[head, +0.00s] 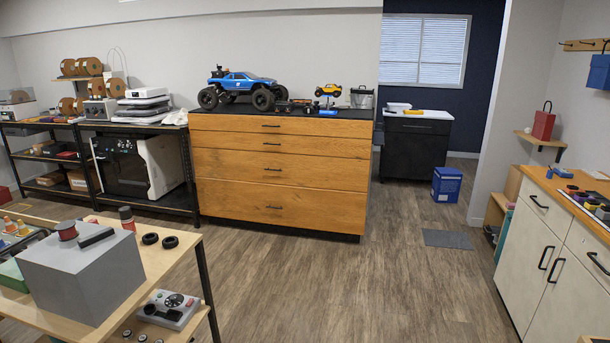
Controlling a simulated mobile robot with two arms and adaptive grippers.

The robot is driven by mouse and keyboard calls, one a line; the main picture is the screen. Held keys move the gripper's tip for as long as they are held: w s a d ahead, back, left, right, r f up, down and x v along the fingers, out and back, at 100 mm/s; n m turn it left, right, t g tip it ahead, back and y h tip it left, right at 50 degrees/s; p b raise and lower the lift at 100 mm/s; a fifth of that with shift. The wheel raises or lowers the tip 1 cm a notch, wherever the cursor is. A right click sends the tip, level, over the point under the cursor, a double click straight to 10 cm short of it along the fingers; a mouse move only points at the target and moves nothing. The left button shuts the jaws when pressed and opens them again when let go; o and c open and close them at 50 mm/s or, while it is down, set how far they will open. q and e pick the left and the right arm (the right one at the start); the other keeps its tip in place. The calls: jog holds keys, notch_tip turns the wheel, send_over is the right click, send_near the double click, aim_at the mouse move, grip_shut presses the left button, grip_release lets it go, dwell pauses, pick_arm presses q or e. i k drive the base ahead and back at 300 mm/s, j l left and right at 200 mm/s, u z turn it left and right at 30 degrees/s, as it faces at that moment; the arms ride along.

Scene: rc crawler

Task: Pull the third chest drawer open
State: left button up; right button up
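A wide wooden chest (215,166) with a black top stands against the far wall in the head view. It has several stacked drawers with small dark handles, and all of them look shut. The third drawer from the top (235,168) is orange-brown wood, with its dark handle (273,169) near the middle of its front. The chest is well away across the floor. Neither of my grippers shows in this view.
Open wood-look floor (330,270) lies before the chest. A workbench with a grey box (85,275) stands at the front left, and white cabinets (530,265) at the right. A blue box (447,185) and a grey mat (447,239) lie right of the chest.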

aim_at(346, 174)
jog(key=i, duration=3.8)
jog(key=i+u, duration=0.1)
jog(key=i, duration=0.45)
jog(key=i+l, duration=0.15)
jog(key=i, duration=0.4)
jog(key=i+u, duration=0.15)
jog(key=i, duration=0.4)
